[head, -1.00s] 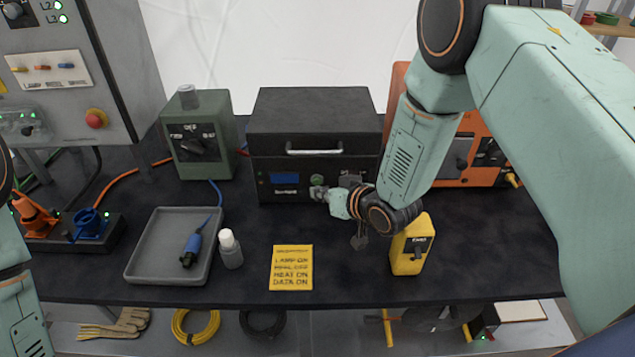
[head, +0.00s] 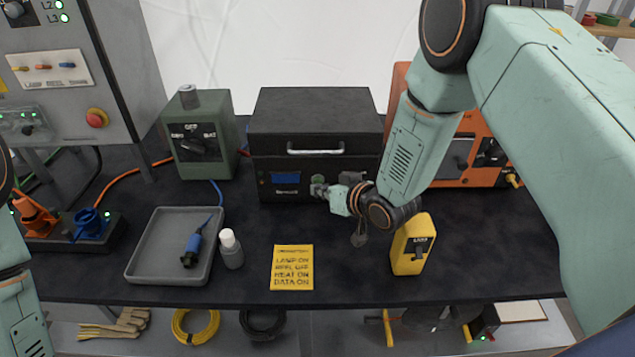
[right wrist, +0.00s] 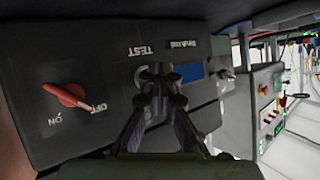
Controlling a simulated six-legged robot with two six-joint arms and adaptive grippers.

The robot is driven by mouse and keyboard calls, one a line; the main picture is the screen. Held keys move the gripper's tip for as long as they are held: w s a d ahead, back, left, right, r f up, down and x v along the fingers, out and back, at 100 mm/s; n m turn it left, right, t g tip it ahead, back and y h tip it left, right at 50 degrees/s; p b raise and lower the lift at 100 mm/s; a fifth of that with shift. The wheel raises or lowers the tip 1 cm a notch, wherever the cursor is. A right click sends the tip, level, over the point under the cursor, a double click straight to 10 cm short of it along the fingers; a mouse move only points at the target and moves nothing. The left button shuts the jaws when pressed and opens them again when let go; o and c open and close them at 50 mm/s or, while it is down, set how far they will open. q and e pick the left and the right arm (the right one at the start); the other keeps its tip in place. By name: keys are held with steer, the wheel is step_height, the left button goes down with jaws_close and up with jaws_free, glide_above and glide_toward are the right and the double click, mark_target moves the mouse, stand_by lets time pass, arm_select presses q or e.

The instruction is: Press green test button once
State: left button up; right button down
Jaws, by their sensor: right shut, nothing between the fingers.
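The black box (head: 314,125) with a handle and a blue display (head: 286,178) stands at the middle back of the bench. The green test button (head: 317,179) shows only partly on its front, just above my right fingertips. My right gripper (head: 319,190) is shut and empty, with its tips at the box front by the button. In the right wrist view the shut fingers (right wrist: 161,88) cover most of the button spot below the upside-down TEST label (right wrist: 140,50). I cannot tell whether the tips touch the button. Only part of my left arm shows at the left edge; its gripper is out of view.
A red OFF/ON knob (right wrist: 68,95) sits on the same front panel. A green unit (head: 198,135) stands left of the box and an orange unit (head: 465,150) behind my right arm.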

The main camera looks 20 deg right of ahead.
steer(key=shift+d, duration=0.1)
steer(key=shift+w+d, duration=0.1)
steer(key=shift+w, duration=0.4)
stand_by(0.7)
steer(key=shift+s, duration=0.15)
steer(key=shift+s+a, duration=0.25)
steer(key=shift+s, duration=0.45)
steer(key=shift+s, duration=0.1)
steer(key=shift+s+a+p, duration=0.25)
steer(key=shift+s+p, duration=0.05)
steer(key=shift+s, duration=0.45)
steer(key=shift+s+a+p, duration=0.2)
steer(key=shift+s+p, duration=0.1)
steer(key=shift+s, duration=0.5)
steer(key=shift+s+a+p, duration=0.25)
steer(key=shift+s+p, duration=0.05)
steer(key=shift+s, duration=0.45)
